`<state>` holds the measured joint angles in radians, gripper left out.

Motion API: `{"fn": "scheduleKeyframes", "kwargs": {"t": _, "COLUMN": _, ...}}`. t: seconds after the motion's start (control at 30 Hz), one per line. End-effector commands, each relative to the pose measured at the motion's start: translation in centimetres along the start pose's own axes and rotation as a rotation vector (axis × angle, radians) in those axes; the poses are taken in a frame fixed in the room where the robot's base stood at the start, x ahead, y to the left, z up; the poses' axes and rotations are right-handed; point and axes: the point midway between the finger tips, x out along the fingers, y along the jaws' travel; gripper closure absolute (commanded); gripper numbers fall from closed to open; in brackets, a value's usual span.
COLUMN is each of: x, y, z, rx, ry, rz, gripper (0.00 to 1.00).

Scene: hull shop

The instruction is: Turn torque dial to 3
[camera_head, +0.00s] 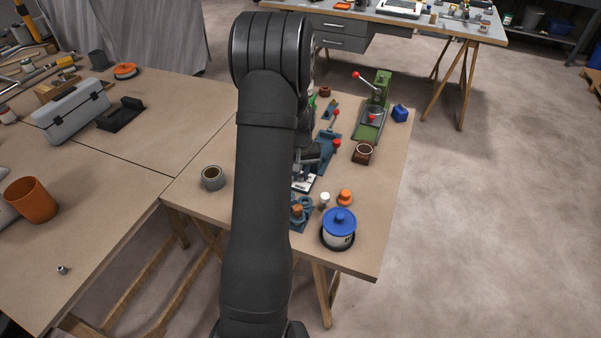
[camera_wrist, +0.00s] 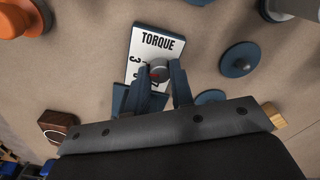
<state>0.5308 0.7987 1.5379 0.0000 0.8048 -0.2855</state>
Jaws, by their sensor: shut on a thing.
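The torque dial is a white panel marked TORQUE (camera_wrist: 157,42) with a grey round knob (camera_wrist: 159,68) on it. A red mark (camera_wrist: 152,75) shows at the knob's lower left. A 3 is printed on the panel left of the knob; the other numbers are partly hidden. My gripper (camera_wrist: 160,78) is shut on the knob, its blue-grey fingers on either side. In the head view the white panel (camera_head: 304,184) shows beside my arm, on the front table, with my gripper (camera_head: 303,170) over it, partly hidden.
A blue-lidded pot (camera_head: 339,229), an orange-capped item (camera_head: 345,197) and a small white-topped item (camera_head: 324,200) stand close in front. A brown square block (camera_head: 363,153) and a green press (camera_head: 374,110) stand behind. A grey cup (camera_head: 213,178) is left.

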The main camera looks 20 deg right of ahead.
Motion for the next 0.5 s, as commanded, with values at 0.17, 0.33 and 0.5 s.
{"fn": "scheduleKeyframes", "kwargs": {"t": 0.17, "x": -0.01, "y": 0.01, "z": 0.03, "rx": 0.028, "ry": -0.001, "rz": 0.000, "gripper": 1.00}}
{"fn": "scheduleKeyframes", "kwargs": {"t": 0.33, "x": -0.01, "y": 0.01, "z": 0.03, "rx": 0.035, "ry": -0.001, "rz": 0.000, "gripper": 1.00}}
{"fn": "scheduleKeyframes", "kwargs": {"t": 0.5, "x": -0.01, "y": 0.01, "z": 0.03, "rx": 0.034, "ry": -0.001, "rz": 0.000, "gripper": 1.00}}
